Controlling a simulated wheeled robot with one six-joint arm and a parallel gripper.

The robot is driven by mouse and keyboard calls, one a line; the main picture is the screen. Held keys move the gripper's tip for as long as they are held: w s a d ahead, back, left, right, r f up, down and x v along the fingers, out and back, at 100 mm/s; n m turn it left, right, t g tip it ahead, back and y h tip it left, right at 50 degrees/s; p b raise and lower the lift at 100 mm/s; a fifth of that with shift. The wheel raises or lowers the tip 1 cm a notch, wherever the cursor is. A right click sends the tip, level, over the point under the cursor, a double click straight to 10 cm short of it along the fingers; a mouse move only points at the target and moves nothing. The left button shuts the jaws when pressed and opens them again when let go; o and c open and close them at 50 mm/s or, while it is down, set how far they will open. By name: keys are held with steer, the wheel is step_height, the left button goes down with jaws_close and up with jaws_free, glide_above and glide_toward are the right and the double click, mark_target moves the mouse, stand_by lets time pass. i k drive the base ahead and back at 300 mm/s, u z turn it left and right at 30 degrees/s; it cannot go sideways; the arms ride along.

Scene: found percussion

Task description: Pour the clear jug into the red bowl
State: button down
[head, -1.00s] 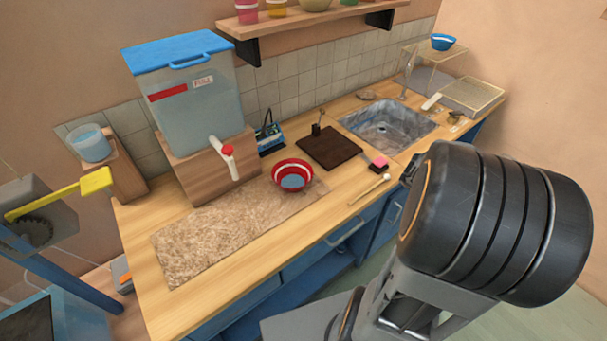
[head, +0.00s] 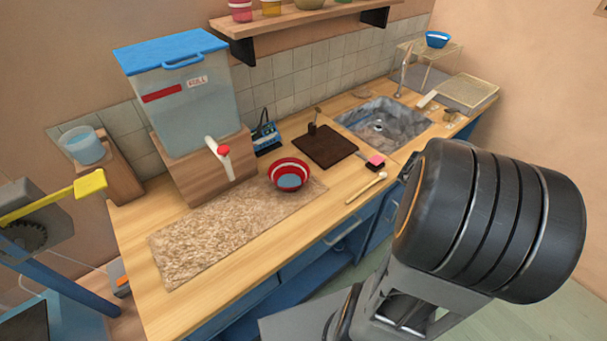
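A clear jug (head: 84,147) with pale blue liquid in it stands upright on a wooden block at the far left of the counter. The red bowl (head: 289,168) has a white band and sits on the counter by the mat's right end, right of the big dispenser's tap. Its inside shows blue; I cannot tell whether that is liquid. My gripper is not in view; only dark, rounded links of my arm show at the lower right, apart from both things.
A big clear dispenser (head: 185,105) with a blue lid and red-tipped tap stands on a wooden block between jug and bowl. A woven mat (head: 215,235) lies in front. A dark board (head: 325,147), a wooden stick (head: 367,188) and the sink (head: 380,122) are farther right. A yellow-armed stand (head: 50,200) is at left.

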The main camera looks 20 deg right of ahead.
mark_target(288, 175)
steer(key=u, duration=2.9)
steer(key=k, duration=1.1)
steer(key=z, duration=1.35)
steer(key=i, duration=0.5)
steer(key=z, duration=0.05)
